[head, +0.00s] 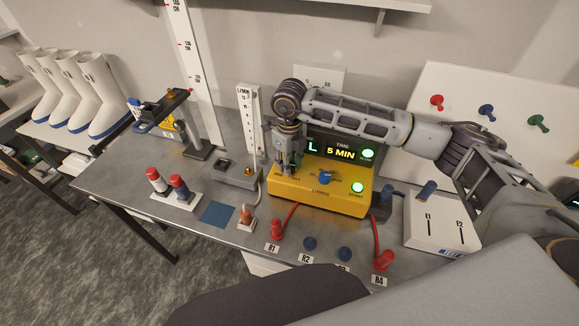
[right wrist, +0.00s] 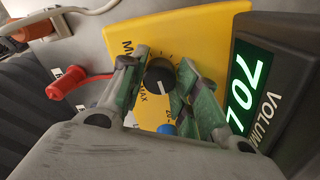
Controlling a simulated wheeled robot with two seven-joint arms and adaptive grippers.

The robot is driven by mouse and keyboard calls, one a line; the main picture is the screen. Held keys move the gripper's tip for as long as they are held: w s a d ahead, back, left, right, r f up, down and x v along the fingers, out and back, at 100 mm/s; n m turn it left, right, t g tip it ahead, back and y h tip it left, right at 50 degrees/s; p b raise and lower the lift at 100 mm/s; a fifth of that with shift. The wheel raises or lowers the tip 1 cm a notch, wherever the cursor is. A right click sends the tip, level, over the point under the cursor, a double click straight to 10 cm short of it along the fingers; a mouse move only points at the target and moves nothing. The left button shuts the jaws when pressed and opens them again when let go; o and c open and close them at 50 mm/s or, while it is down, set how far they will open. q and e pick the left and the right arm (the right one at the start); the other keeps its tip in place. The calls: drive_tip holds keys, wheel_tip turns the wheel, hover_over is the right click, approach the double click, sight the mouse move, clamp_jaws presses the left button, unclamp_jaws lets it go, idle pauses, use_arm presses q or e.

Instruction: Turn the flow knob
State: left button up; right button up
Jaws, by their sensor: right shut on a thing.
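The flow knob (right wrist: 160,76) is a black round knob with a white pointer line, on a yellow panel with MIN and MAX lettering, seen in the right wrist view. My right gripper (right wrist: 164,80) has its green-padded fingers on either side of the knob and is shut on it. In the head view my right gripper (head: 287,172) points down onto the left part of the yellow pump box (head: 318,200) and hides the knob there. My left gripper is not in view.
Red hoses and plugs (head: 277,229) lie in front. A white E1/E2 box (head: 440,220) stands at right.

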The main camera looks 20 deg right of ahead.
drive_tip(key=shift+n+b, duration=0.75)
drive_tip(key=shift+n, duration=0.05)
drive_tip(key=o, duration=1)
drive_tip(key=shift+r, duration=6.05)
